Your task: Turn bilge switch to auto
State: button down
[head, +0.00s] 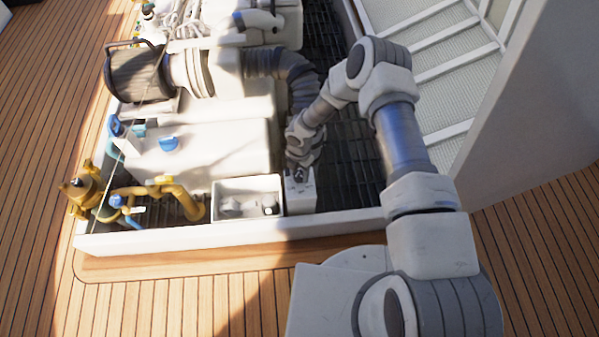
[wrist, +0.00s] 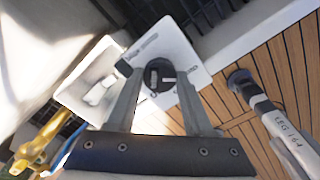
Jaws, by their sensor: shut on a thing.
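The bilge switch is a dark round knob (wrist: 159,76) with a pale mark, on the face of a white switch box (wrist: 178,50). The lettering on the box is too blurred to read. In the head view the box (head: 301,197) stands at the hatch's front edge, right of a white tray. My gripper (wrist: 158,82) is over the box with its two fingers on either side of the knob, shut on it. In the head view my gripper (head: 299,173) points down at the top of the box and hides most of the knob. Which setting the knob points to cannot be told.
The white tray (head: 232,187) holding small grey parts adjoins the box. Yellow pipes (head: 187,203) and a blue-handled valve (head: 116,201) stand at the left. Dark grating (head: 345,165) lies to the right; wooden deck (head: 170,300) in front is clear.

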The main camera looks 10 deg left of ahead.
aim_at(300, 175)
jog(key=shift+c, duration=1.5)
grip_release()
notch_tip(300, 175, up, 18)
jog(key=p, duration=0.6)
jog(key=shift+f, duration=0.25)
